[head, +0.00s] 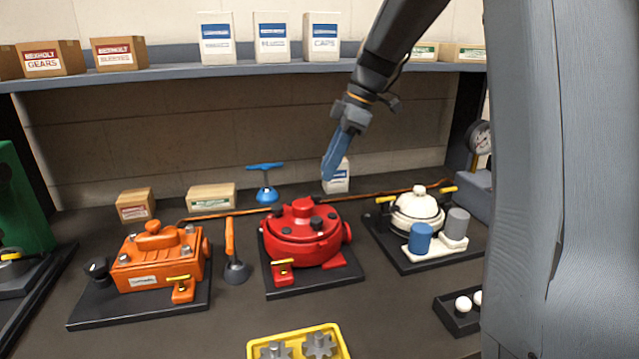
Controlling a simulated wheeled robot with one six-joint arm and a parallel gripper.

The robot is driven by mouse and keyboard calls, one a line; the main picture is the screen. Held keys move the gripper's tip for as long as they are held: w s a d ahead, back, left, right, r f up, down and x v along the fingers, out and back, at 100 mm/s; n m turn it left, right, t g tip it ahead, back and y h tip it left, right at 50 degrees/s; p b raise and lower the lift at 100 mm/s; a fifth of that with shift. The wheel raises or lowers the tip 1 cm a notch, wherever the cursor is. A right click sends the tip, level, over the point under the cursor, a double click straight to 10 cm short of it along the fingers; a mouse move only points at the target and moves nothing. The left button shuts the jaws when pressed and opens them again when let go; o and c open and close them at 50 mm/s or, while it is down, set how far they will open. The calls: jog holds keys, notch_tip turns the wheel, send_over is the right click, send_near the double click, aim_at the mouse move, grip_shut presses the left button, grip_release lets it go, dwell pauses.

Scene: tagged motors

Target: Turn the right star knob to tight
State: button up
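A red motor (300,243) sits on a black base plate (330,280) in the middle of the bench. It has a raised red top (302,207). A small dark knob (316,222) is on its top at right, and another dark knob (278,209) is at left. They are too small to tell whether they are star-shaped or how they are turned. My gripper (329,172) has blue fingers pointing down, above and right of the red motor, apart from the knobs. Its fingers overlap in this view, so their opening is hidden.
An orange motor (150,262) stands at left and a white-domed motor (416,210) at right, with blue and grey cylinders. An orange-handled tool (231,250) and a blue T-handle (265,183) stand nearby. A yellow tray (252,348) holds grey star-shaped parts. A shelf (180,74) crosses behind.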

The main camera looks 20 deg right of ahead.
aim_at(317, 194)
jog(key=p+x, duration=0.1)
jog(key=x, duration=0.5)
grip_shut()
